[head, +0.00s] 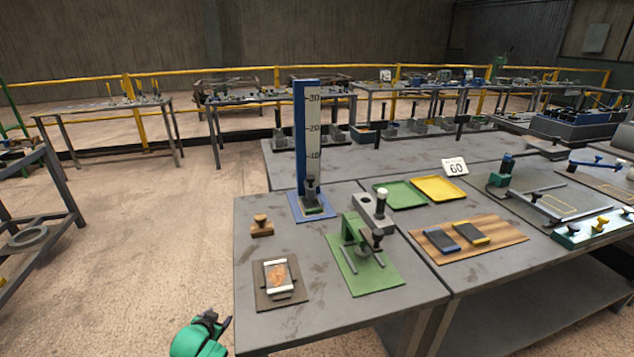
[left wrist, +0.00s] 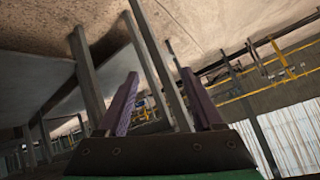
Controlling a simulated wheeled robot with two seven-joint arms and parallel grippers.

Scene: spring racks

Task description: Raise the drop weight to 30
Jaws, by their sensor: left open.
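The drop weight (head: 311,190) is a small dark piece with a knob, low at the foot of a tall blue post (head: 300,140). The post carries a white scale marked 10, 20 and 30, and the weight sits below the 10 mark. The post stands on a blue base plate (head: 296,208) at the table's back left. My left gripper (head: 222,318) is low at the table's front left corner, off the table and far from the weight. In the left wrist view its two purple-grey fingers (left wrist: 163,105) are apart with nothing between them. My right gripper is not in view.
On the same table are a wooden block with a knob (head: 262,226), a framed plate (head: 280,276) and a green press (head: 358,240). Green (head: 400,194) and yellow trays (head: 438,188) lie behind right.

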